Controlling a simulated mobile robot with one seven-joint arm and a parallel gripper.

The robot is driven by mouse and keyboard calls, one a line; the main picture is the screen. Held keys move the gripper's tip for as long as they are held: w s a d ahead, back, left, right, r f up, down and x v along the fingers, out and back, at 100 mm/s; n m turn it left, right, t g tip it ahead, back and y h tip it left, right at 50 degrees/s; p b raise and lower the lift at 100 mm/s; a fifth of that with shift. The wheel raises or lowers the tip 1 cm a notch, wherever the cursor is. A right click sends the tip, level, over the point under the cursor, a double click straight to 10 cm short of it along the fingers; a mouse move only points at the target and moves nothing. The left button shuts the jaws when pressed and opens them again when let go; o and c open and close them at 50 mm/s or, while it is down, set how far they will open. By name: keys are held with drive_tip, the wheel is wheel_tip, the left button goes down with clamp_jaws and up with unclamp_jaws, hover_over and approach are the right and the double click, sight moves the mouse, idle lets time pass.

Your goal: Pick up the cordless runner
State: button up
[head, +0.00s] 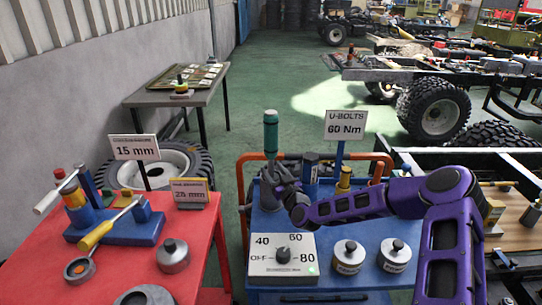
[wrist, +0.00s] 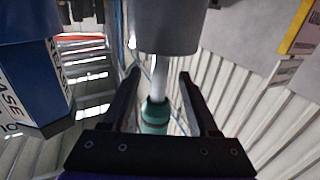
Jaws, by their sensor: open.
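A teal upright tool, which appears to be the cordless runner (head: 270,134), stands at the back left of the blue cart. My gripper (head: 273,180) is low beside its lower part. In the wrist view, my gripper (wrist: 158,76) is open, with one dark finger on each side of a pale shaft. The teal part of the runner (wrist: 154,114) shows below that shaft, between the fingers.
A blue can (head: 310,167) and a yellow-and-dark bottle (head: 344,180) stand to the right. A sign post (head: 345,124) rises behind. A dial box (head: 282,259) and two grey lidded pots (head: 349,257) are in front. The red table (head: 205,235) is left.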

drive_tip(key=shift+x, duration=1.3)
clamp_jaws()
drive_tip(key=shift+r, duration=0.15)
idle(0.4)
